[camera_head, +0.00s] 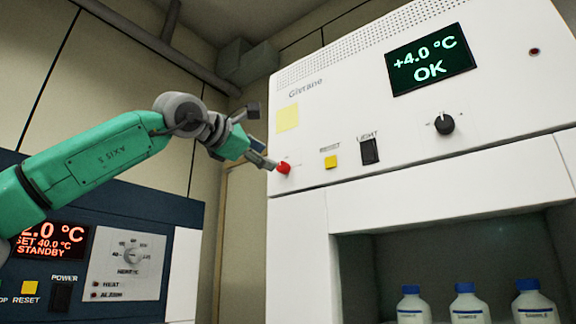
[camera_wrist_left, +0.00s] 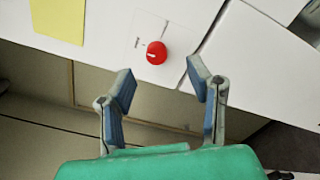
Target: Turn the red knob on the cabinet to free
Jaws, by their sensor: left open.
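The red knob (camera_head: 284,168) sits on the white cabinet front (camera_head: 330,110), near its left edge. In the left wrist view the red knob (camera_wrist_left: 156,53) has a small pale pointer mark and faint lettering beside it, too small to read. My left gripper (camera_head: 268,163) reaches in from the left, its fingertips close to the knob. In the wrist view the left gripper (camera_wrist_left: 160,80) is open, with its two fingers apart on either side below the knob. Nothing is between the fingers. I cannot tell whether a finger touches the knob. My right gripper is not in view.
Right of the knob are a yellow button (camera_head: 331,162), a black light switch (camera_head: 369,151) and a black dial (camera_head: 444,124). A display (camera_head: 430,60) reads +4.0 °C OK. Blue-capped bottles (camera_head: 468,305) stand in the compartment below. A dark blue unit (camera_head: 120,210) stands at left.

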